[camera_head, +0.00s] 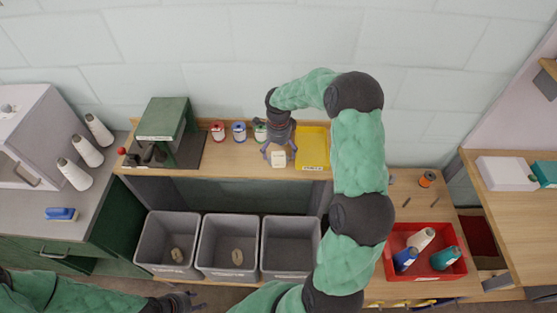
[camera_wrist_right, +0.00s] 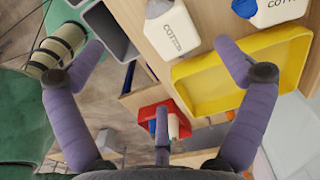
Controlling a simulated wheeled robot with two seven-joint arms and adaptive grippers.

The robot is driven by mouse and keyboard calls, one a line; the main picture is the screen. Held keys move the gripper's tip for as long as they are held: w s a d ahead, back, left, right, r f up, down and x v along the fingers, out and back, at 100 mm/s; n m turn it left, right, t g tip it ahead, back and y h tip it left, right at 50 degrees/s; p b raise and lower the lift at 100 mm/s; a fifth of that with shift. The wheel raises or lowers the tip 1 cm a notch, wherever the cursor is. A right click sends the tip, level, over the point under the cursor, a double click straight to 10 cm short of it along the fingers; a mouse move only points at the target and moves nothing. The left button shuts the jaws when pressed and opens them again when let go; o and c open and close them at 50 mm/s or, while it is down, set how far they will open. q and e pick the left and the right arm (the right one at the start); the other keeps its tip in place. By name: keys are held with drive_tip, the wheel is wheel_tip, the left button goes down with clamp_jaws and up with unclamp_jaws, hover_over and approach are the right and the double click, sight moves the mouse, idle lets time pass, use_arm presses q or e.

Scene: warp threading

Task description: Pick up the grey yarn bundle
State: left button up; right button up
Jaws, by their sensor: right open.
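Two small dull yarn bundles show in the head view, one in the left grey bin (camera_head: 150,240) and one in the middle grey bin (camera_head: 212,243). The left bundle (camera_head: 177,254) and the middle bundle (camera_head: 237,257) look grey-beige; I cannot tell which is the grey one. My right gripper (camera_head: 279,152) is open above the back shelf, at a white container (camera_head: 279,160), well away from both bundles. In the right wrist view its fingers (camera_wrist_right: 160,50) are spread, with nothing held. My left gripper (camera_head: 185,299) is low at the bottom edge, in front of the bins; its jaws are too small to read.
The right grey bin (camera_head: 290,245) looks empty. A yellow tray (camera_head: 313,148) is beside my right gripper. Several small containers and a green machine (camera_head: 165,120) stand along the shelf. A red tray (camera_head: 428,272) holds spools. My right arm crosses the shelf.

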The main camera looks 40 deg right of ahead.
sight(279, 158)
drive_tip(key=f, duration=0.7)
drive_tip(key=shift+w+d+f, duration=0.25)
drive_tip(key=shift+c, duration=0.3)
drive_tip(key=c, duration=1)
